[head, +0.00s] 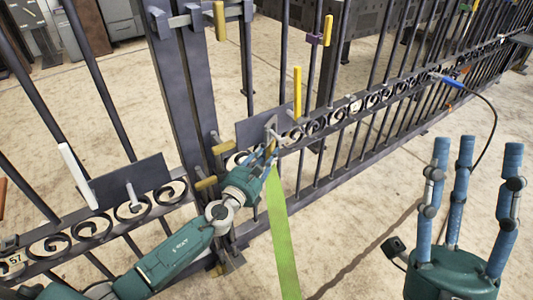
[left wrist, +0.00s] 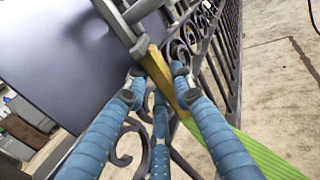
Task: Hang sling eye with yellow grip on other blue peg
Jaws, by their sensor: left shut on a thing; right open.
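My left gripper (head: 268,156) is shut on the yellow grip of the green sling, beside a pale grey peg (head: 272,131) on the right dark plate (head: 247,131). In the left wrist view, the yellow grip (left wrist: 160,76) lies between my blue fingers, its upper end against or just in front of the grey peg (left wrist: 133,30). I cannot tell whether the eye is around the peg. The green sling (head: 282,235) hangs down from the grip. Another pale peg (head: 132,194) stands on the left dark plate (head: 115,184) and looks empty. My right gripper (head: 468,185) is open and empty.
The dark gate with scrollwork (head: 370,100) crosses the view, with thick posts (head: 190,90) at its middle. A yellow upright bar (head: 298,95) and a white one (head: 77,174) stand near the plates. A black cable with a blue handle (head: 452,83) hangs at right.

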